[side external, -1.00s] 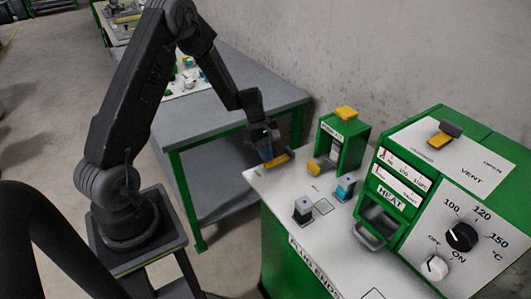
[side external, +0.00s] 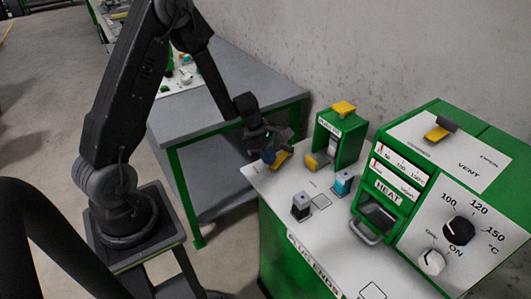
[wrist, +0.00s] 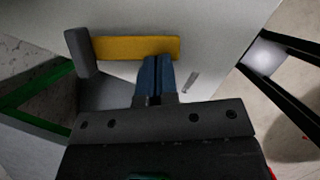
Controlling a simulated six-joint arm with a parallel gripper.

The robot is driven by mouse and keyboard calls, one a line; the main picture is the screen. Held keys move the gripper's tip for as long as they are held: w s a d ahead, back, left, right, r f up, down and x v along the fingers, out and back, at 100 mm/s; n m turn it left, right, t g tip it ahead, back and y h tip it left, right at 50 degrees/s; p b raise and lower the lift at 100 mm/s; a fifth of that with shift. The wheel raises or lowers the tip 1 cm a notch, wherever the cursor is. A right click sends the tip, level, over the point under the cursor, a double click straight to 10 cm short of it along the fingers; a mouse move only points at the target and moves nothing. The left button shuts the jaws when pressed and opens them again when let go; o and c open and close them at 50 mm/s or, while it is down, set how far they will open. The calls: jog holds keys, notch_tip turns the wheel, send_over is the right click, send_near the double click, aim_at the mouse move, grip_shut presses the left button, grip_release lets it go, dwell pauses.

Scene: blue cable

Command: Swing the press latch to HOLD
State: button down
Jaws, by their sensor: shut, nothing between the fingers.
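A yellow lever (side external: 283,158) lies at the back left corner of the white bench top. In the wrist view the yellow lever (wrist: 130,48) runs left to right with a grey block (wrist: 82,53) at its left end. Its HOLD marking cannot be read. My gripper (side external: 268,156) is low over that corner, beside the lever. In the wrist view my gripper's blue fingers (wrist: 154,60) are shut together, empty, with their tips at the lever's near edge, right of its middle. I cannot tell whether they touch it.
A green press-like stand (side external: 343,140) with yellow parts stands right of my gripper. Two small plugs (side external: 301,207) (side external: 344,184) stand on the bench top (side external: 330,225). A green HEAT box (side external: 440,190) fills the right. A grey table (side external: 235,90) is behind my arm.

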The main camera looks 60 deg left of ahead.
jog(key=d+n, duration=0.2)
jog(key=shift+w+n+t+y, duration=0.15)
jog(key=shift+n+t+y, duration=0.15)
jog(key=shift+t, duration=0.1)
jog(key=shift+w+d, duration=0.55)
jog(key=shift+d, duration=0.35)
jog(key=shift+w+d+n+y, duration=0.25)
jog(key=shift+d+n+y, duration=0.1)
jog(key=shift+n, duration=0.45)
jog(key=shift+w+d, duration=0.65)
jog(key=shift+w, duration=0.2)
jog(key=shift+w+d+n+t, duration=0.2)
jog(key=shift+w+n+t, duration=0.15)
jog(key=shift+n, duration=0.45)
jog(key=shift+w+y, duration=0.1)
jog(key=shift+y, duration=0.15)
jog(key=shift+s+a, duration=0.15)
jog(key=shift+s, duration=1.85)
jog(key=d+v, duration=0.1)
jog(key=v, duration=0.9)
jog(key=shift+s+d, duration=0.2)
